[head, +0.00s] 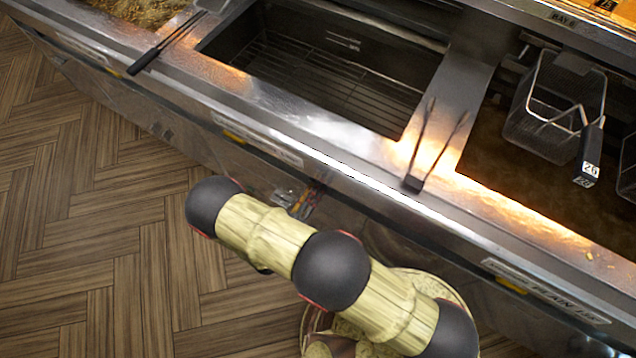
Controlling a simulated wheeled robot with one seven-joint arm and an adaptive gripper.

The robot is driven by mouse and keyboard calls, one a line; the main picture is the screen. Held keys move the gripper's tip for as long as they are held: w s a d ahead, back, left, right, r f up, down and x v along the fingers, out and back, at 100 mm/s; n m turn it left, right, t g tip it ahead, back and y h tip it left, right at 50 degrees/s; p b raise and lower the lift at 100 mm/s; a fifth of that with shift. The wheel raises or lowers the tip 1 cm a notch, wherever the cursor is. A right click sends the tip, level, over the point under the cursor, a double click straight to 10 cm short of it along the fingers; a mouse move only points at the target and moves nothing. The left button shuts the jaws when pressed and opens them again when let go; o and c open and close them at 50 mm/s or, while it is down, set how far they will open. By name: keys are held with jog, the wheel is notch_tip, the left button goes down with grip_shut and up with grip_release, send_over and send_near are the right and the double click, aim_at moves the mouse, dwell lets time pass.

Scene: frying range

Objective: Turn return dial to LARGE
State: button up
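My arm crosses the lower middle of the head view in front of the range, with pale links and round black joints. A small cluster of grey metal with red and yellow parts (298,199) shows low on the range front, just behind and above my arm. It is too small and partly hidden to tell whether it holds the return dial. No LARGE marking can be read, and I cannot tell any dial's setting.
The range's steel front edge (340,172) runs diagonally across. Above it are an empty well with a wire rack (300,85), dark tongs (413,183), more tongs (143,62) and a fry basket (555,110) over dark oil. The wooden floor (90,220) at left is clear.

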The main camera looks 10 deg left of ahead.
jog(key=shift+x, duration=1.4)
jog(key=shift+c, duration=0.6)
jog(key=c, duration=0.8)
